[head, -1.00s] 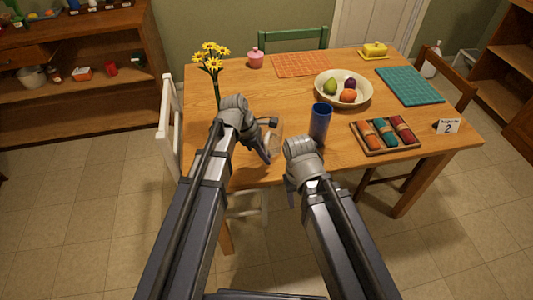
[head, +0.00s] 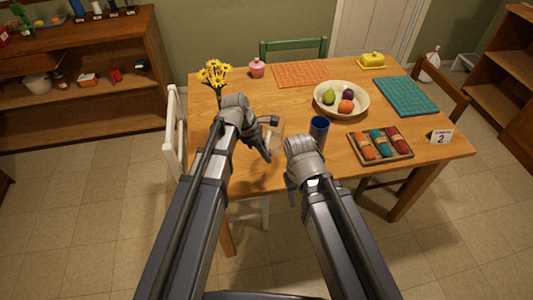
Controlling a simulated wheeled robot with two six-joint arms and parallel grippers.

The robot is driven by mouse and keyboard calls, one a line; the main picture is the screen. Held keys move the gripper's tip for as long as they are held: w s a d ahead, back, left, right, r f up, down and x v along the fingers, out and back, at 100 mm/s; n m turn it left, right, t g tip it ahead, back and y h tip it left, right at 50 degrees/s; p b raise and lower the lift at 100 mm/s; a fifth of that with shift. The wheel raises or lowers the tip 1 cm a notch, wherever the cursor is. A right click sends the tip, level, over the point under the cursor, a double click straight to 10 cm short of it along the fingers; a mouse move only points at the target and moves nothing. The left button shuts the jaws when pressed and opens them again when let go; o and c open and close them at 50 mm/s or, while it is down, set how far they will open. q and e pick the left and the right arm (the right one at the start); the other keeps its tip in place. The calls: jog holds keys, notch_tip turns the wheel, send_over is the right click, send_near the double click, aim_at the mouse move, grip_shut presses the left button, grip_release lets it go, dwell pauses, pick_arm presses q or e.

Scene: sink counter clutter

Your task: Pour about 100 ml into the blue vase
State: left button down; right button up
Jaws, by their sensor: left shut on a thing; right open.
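The blue vase (head: 319,127) stands upright on the wooden table, its open top facing up. Its base is partly hidden by my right gripper. My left gripper (head: 266,137) is shut on a clear, glass-like vessel (head: 275,128), left of the vase and apart from it. The vessel's outline is faint, so I cannot tell its tilt or how much liquid it holds. My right gripper (head: 292,187) is open, in front of the vase near the table's front edge. Its fingers are mostly hidden behind its own wrist.
Yellow flowers (head: 214,73) stand behind my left arm. A pink pot (head: 257,69) and orange mat (head: 300,73) are at the back.

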aim_at(267, 147)
pick_arm(q)
jog(key=shift+r+p, duration=1.15)
jog(key=shift+r, duration=0.4)
jog(key=shift+r, duration=0.15)
